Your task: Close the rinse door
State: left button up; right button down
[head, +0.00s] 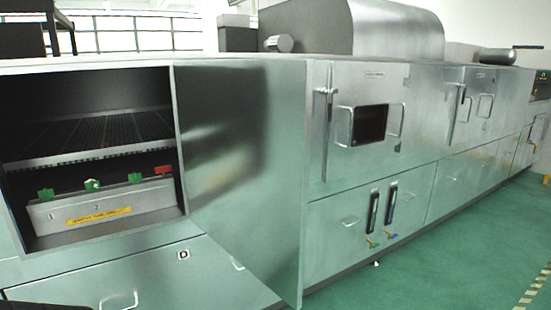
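A large plain metal door (240,170) stands open in the head view. Its far edge meets the right side of an open chamber (100,240) in the long machine, and its near edge swings out towards me. I take it for the rinse door; no readable label on it confirms this. Inside the chamber are a dark slatted conveyor, green valve handles (92,184), a red one (162,170) and a yellow label (98,216). The door's outer face and handle are hidden. Neither of my grippers is in view.
To the right, a shut door with a dark window (370,124) and handles stands above lower panels with small coloured valves (380,242). A drawer handle (118,301) is below the chamber. Green floor (440,270) is clear at right.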

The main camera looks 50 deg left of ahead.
aim_at(246, 125)
jog(key=i+l+u, duration=0.1)
jog(key=i+u, duration=0.2)
jog(key=i, duration=0.15)
jog(key=i+l+u, duration=0.3)
jog(key=i, duration=0.15)
jog(key=i+u, duration=0.15)
jog(key=u, duration=0.2)
jog(key=i+u, duration=0.15)
jog(key=u, duration=0.2)
jog(key=i+l+u, duration=0.15)
jog(key=u, duration=0.25)
jog(key=i+u, duration=0.1)
jog(key=u, duration=0.25)
jog(key=i+l+u, duration=0.1)
jog(key=u, duration=0.25)
jog(key=l+u, duration=0.2)
jog(key=u, duration=0.2)
jog(key=i+l+u, duration=0.2)
jog(key=u, duration=0.2)
jog(key=i+l+u, duration=0.15)
jog(key=l+u, duration=0.2)
